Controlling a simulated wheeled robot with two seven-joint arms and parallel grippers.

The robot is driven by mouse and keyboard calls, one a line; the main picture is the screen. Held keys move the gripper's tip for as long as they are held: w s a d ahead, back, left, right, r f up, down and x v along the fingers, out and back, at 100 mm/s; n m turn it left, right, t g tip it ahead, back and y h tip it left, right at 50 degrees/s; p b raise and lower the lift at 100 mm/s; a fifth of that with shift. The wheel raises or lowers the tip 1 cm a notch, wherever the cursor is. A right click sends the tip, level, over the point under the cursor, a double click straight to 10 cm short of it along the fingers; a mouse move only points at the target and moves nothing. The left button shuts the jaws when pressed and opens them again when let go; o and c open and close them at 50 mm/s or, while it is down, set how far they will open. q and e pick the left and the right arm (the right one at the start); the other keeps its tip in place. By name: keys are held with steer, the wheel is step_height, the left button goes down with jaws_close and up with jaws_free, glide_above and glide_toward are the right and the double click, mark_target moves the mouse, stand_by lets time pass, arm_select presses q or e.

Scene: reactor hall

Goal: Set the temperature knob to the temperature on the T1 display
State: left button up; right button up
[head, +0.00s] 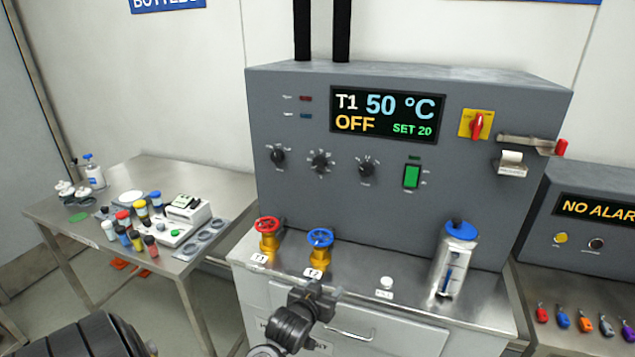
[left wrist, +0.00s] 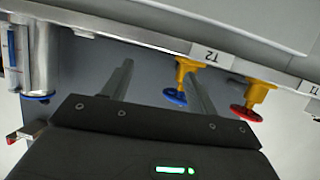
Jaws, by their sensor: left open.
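The display (head: 388,115) on the grey cabinet reads T1 50 °C, OFF and SET 20. Three black knobs sit in a row below it: a left knob (head: 278,157), a middle knob (head: 320,161) and a right knob (head: 367,169). Their labels are too small to read, so I cannot tell which is the temperature knob. My left gripper (head: 318,297) is in front of the bench's front edge, below the T2 valve and well below the knobs. In the left wrist view its two fingers (left wrist: 158,82) stand apart with nothing between them. My right gripper is not in view.
A red-wheeled T1 valve (head: 267,228) and a blue-wheeled T2 valve (head: 319,240) stand on the bench before the knobs. A blue-capped cylinder (head: 456,258) stands at right. A green switch (head: 412,176) and yellow-backed red switch (head: 476,124) are on the panel.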

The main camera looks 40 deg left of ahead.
arm_select(q)
steer(key=w+a+r+n+t+y, duration=0.2)
steer(key=w+a+r+t+y, duration=0.3)
steer(key=r, duration=0.6)
steer(key=n+t+y, duration=0.1)
steer(key=n+y, duration=0.1)
steer(key=n, duration=0.1)
glide_toward(318, 165)
steer(key=p+x, duration=0.3)
steer(key=x, duration=0.4)
steer(key=shift+w+r+p, duration=0.15)
steer(key=shift+w+p, duration=0.05)
steer(key=shift+p, duration=0.2)
steer(key=shift+w+a+r, duration=0.15)
steer(key=shift+w+a, duration=0.15)
steer(key=shift+w, duration=0.2)
steer(key=shift+c, duration=0.4)
steer(key=c, duration=0.9)
steer(key=shift+m, duration=0.3)
